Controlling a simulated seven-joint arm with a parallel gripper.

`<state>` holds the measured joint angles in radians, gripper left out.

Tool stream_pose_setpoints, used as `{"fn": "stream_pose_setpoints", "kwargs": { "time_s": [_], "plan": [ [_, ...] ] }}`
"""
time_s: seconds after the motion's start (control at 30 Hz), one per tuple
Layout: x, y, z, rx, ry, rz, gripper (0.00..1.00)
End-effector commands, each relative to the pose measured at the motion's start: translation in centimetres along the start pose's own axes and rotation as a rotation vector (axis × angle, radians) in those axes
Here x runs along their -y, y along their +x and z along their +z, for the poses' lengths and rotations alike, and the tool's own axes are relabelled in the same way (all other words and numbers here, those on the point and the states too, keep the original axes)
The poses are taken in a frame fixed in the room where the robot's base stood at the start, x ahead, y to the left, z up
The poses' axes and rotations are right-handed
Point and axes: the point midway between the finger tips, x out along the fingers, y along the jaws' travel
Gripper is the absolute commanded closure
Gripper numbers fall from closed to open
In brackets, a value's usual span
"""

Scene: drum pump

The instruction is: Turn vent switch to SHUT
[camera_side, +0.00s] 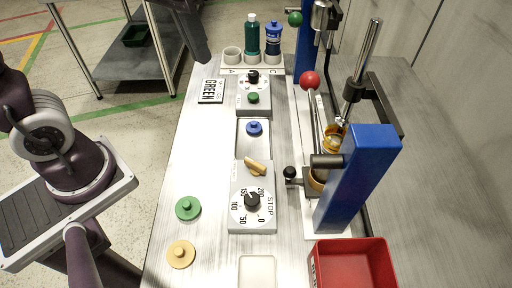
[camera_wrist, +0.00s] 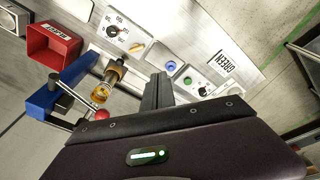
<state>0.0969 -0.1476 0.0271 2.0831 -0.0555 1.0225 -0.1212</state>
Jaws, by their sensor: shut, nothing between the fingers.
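No label reading vent or SHUT is legible, so I cannot say for sure which control is the vent switch. A tan lever (camera_side: 255,167) sits slantwise on the box above the large dial (camera_side: 251,200); it also shows in the wrist view (camera_wrist: 137,49). A smaller black knob (camera_side: 253,76) on a scale stands farther back, with a green button (camera_side: 253,98) before it; the knob also shows in the wrist view (camera_wrist: 203,91). My gripper (camera_side: 203,60) is shut and empty, at the top of the side view, apart from all controls. Its fingers (camera_wrist: 158,77) show in the wrist view.
A blue pump stand (camera_side: 358,180) with red-balled and black-balled levers rises on the right. A red bin (camera_side: 352,265) is at front right. Bottles (camera_side: 252,36) stand in a rack at the back.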

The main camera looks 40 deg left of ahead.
Motion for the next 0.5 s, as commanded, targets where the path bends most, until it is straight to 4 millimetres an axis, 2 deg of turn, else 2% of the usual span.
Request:
{"fn": "stream_pose_setpoints", "kwargs": {
  "time_s": [0.03,0.1,0.2,0.3,0.4,0.5],
  "plan": [
    [-0.8,1.5,-1.8,0.059,-0.012,-0.002,1.0],
    [-1.9,3.9,-4.0,0.139,-0.033,-0.008,1.0],
    [-3.5,7.8,-6.5,0.242,-0.062,-0.024,1.0],
    [-4.8,11.7,-7.9,0.324,-0.083,-0.045,1.0],
    [-5.6,14.6,-8.5,0.38,-0.1,-0.061,1.0],
    [-6.0,16.2,-8.7,0.407,-0.106,-0.071,1.0]
  ]
}}
